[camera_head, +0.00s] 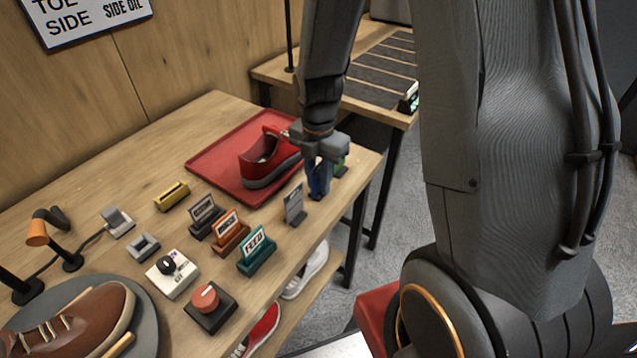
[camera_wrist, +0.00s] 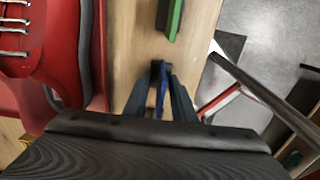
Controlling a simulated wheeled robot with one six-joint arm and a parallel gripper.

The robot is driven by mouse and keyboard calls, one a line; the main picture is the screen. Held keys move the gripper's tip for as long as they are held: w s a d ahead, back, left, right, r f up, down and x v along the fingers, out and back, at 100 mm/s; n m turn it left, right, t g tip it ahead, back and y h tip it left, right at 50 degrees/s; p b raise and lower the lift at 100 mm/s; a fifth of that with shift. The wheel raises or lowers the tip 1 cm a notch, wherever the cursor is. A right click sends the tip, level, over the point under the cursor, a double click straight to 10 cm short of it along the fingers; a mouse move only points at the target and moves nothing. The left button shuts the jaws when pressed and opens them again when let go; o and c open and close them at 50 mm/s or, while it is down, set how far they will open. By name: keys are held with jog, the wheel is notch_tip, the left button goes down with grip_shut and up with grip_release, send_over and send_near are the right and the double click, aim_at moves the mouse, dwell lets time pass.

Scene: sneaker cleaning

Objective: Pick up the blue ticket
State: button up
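The blue ticket (camera_wrist: 160,92) stands on edge near the table's right end, seen almost edge-on in the wrist view. In the head view the blue ticket (camera_head: 320,178) is partly hidden by my gripper (camera_head: 319,166). A dark holder shows at the ticket's far end in the wrist view. My gripper (camera_wrist: 159,96) reaches down over the ticket, with one finger on each side of it. The fingers look apart, with narrow gaps beside the ticket. I cannot see the lower edge of the ticket clearly.
A green ticket (camera_wrist: 174,18) stands just beyond the blue one, and a grey ticket (camera_head: 294,203) stands on its other side. A red tray (camera_head: 207,163) with a red sneaker (camera_head: 270,160) lies close by. The table's edge is near.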

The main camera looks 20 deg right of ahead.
grip_shut()
